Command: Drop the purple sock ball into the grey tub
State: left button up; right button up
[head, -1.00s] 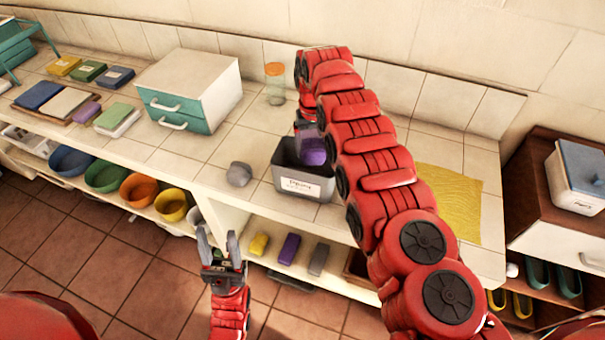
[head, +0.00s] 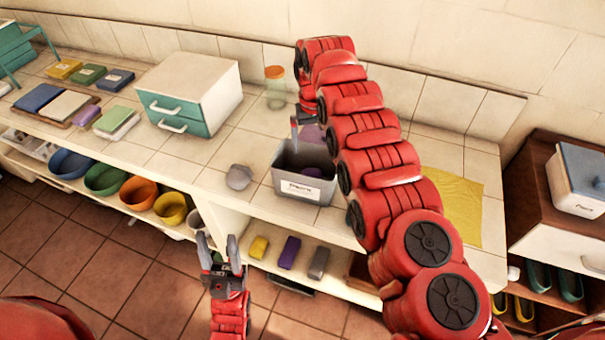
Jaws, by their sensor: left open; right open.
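The grey tub (head: 305,190) stands on the tiled counter with a white label on its front. A dark purple ball (head: 312,172) lies inside it, partly in shadow and partly hidden by the rim. A lighter purple thing (head: 312,134) shows just behind the tub, partly covered by my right arm. My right gripper (head: 299,130) is open above the tub's back left; its other finger is mostly hidden. My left gripper (head: 219,247) is open and empty, low in front of the counter, apart from the tub.
A grey ball (head: 239,176) lies on the counter left of the tub. A glass jar (head: 275,90) stands behind. A white and teal drawer box (head: 190,92) is at left, a yellow cloth (head: 455,205) at right. Coloured bowls (head: 106,179) sit on the shelf below.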

notch_tip(320, 180, up, 14)
jog(key=p, duration=1.2)
jog(key=shift+s+r, duration=0.15)
jog(key=shift+r, duration=0.05)
jog(key=shift+a, duration=0.1)
jog(key=shift+f, duration=0.1)
